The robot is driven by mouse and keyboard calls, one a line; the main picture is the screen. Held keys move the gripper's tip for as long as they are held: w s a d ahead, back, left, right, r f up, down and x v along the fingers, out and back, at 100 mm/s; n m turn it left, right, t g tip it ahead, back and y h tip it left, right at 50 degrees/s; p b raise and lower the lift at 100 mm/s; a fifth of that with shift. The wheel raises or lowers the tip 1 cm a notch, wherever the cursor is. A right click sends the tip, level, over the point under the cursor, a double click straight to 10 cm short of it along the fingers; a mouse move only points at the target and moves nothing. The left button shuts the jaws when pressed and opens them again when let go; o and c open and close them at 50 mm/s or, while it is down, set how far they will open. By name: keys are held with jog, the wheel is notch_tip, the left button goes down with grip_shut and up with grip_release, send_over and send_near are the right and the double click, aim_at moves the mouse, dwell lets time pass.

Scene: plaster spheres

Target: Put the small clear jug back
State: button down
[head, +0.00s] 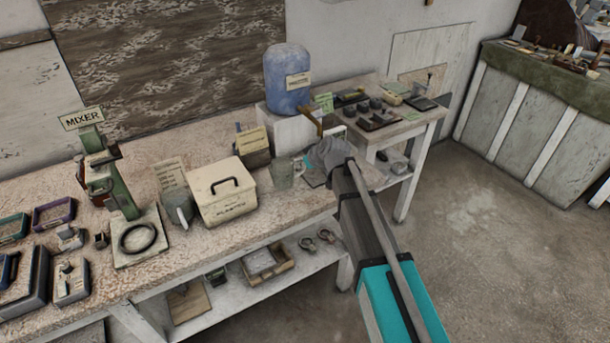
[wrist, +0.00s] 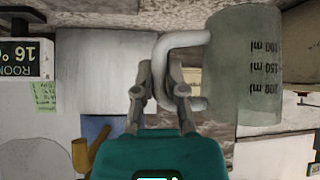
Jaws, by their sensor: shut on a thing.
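The small clear jug (head: 281,174) is right of the cream lidded box, at the right part of the long bench. In the wrist view the jug (wrist: 245,70) appears upside down, with dark ml marks on its wall and a pale handle facing my gripper. My gripper (wrist: 162,85) has its fingers closed on that handle. In the head view my gripper (head: 302,166) reaches the jug from the right, and my arm partly covers the spot. I cannot tell whether the jug's base touches the bench.
The cream box (head: 228,196) stands close left of the jug, with a grey pitcher (head: 178,210) beyond it. A blue water container (head: 288,85) with a tap stands behind on a white block (head: 285,130). A green mixer (head: 122,185) is further left. Open floor lies right.

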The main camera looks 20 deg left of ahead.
dwell(0.3)
jog(key=shift+w+a+f+b, duration=0.15)
jog(key=shift+w+f+b, duration=0.25)
jog(key=shift+f+b, duration=1.6)
jog(key=c, duration=0.7)
grip_release()
jog(key=shift+p+v, duration=0.65)
jog(key=shift+v, duration=0.2)
jog(key=p+v, duration=0.7)
jog(key=v, duration=0.3)
jog(key=shift+s+r, duration=0.15)
